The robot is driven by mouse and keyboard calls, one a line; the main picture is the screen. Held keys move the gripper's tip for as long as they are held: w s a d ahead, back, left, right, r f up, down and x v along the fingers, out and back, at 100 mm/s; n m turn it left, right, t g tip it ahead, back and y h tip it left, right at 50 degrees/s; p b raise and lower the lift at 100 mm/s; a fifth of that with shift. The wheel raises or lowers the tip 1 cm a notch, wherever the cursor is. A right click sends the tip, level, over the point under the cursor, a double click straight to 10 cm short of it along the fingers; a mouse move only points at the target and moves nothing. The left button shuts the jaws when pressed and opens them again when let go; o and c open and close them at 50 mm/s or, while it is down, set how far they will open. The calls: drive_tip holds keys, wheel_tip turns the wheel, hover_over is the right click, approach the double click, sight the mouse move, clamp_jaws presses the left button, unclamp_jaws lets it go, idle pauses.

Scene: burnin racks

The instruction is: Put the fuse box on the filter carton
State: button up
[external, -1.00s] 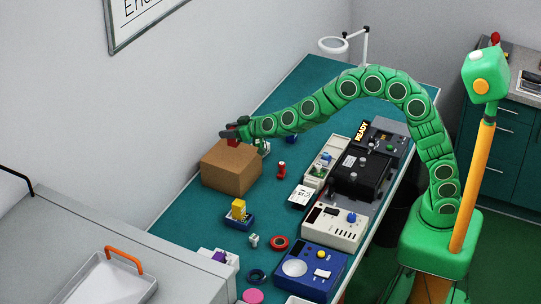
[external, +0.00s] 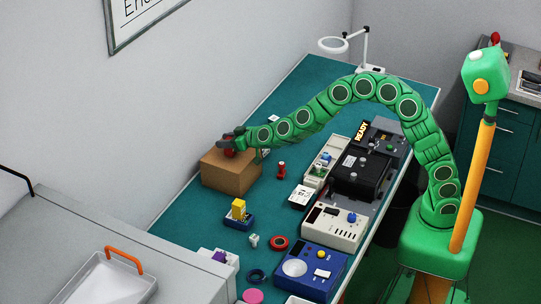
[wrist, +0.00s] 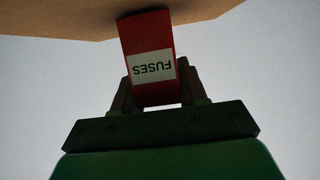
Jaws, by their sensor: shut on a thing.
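The fuse box (wrist: 148,38) is red with a white label reading FUSES, upside down in the wrist view. My gripper (wrist: 155,90) is shut on it, one finger on each side. In the external view the red fuse box (external: 229,153) shows at the fingertips, partly hidden by my gripper (external: 231,144). It is at the top of the brown filter carton (external: 228,178), which stands on the bench by the wall. The carton (wrist: 70,18) also fills the top of the wrist view, behind the box's far end. I cannot tell whether the box touches it.
The green bench (external: 187,222) has free room in front of the carton. A yellow-topped blue block (external: 239,216) and a red knob-like piece (external: 281,169) stand nearby. Instruments (external: 335,226) line the right edge, and a magnifier lamp (external: 333,45) stands at the back.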

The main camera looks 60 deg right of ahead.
drive_tip(key=shift+f, duration=0.15)
drive_tip(key=o, duration=1)
drive_tip(key=shift+o, duration=0.2)
drive_tip(key=shift+r, duration=0.2)
drive_tip(key=v, duration=1.2)
